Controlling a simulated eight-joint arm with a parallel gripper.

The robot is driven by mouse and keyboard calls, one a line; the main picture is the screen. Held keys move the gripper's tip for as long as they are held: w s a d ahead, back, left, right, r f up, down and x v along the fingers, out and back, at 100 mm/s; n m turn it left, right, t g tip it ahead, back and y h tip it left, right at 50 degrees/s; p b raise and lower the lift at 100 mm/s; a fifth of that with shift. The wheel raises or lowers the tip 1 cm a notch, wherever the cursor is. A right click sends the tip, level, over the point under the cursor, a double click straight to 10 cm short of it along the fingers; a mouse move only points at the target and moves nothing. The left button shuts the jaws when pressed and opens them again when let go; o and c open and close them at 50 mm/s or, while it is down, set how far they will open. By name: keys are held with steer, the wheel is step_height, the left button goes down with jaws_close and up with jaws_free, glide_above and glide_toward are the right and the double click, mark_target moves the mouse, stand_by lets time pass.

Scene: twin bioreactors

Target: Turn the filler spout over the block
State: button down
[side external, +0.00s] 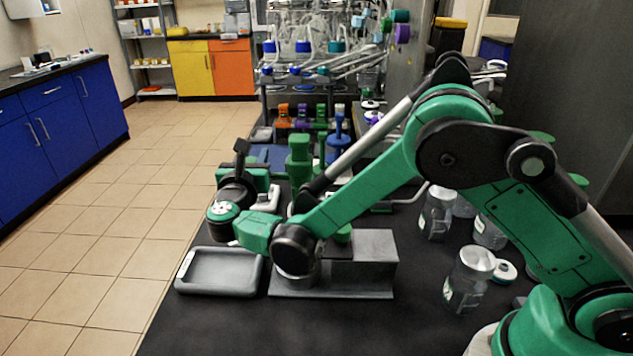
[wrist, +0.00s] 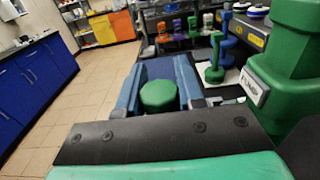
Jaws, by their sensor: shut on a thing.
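In the wrist view, my gripper (wrist: 158,76) has its two blue fingers on either side of a round green knob (wrist: 159,96), shut on it. The knob appears to be the end of the filler spout; its link to the green body marked PUMP (wrist: 298,45) is not visible. In the side view, the green pump body (side external: 300,160) stands upright behind my forearm, and my fingers are largely hidden. A grey block (side external: 376,262) sits on a flat plate (side external: 330,291) at the front, to the right of my wrist. The block is not seen in the wrist view.
A grey tray (side external: 218,272) lies left of the plate near the bench edge. Clear jars (side external: 468,280) stand on the right under my arm. A blue upright piece (side external: 338,140) and coloured pieces stand behind the pump. The black benchtop in front is clear.

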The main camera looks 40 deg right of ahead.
steer(key=shift+s, duration=0.1)
stand_by(0.8)
steer(key=n+t+y, duration=0.1)
steer(key=s+a+n+t+y, duration=0.1)
steer(key=y, duration=0.1)
steer(key=s+a+n+t+y, duration=0.1)
steer(key=y, duration=0.1)
steer(key=shift+n, duration=0.4)
steer(key=shift+s+a+n+t+y, duration=0.2)
steer(key=shift+s+n+t+y, duration=0.15)
steer(key=shift+n+y, duration=0.4)
steer(key=shift+s+a+n+t+y, duration=0.25)
steer(key=shift+s+n+t+y, duration=0.15)
steer(key=shift+y, duration=0.6)
steer(key=shift+s+a+n+t+y, duration=0.2)
steer(key=shift+s+n+t+y, duration=0.1)
steer(key=shift+n+y, duration=0.45)
steer(key=shift+y, duration=0.3)
steer(key=c, duration=0.5)
jaws_free()
steer(key=shift+c, duration=0.2)
step_height(320, 180, up, 20)
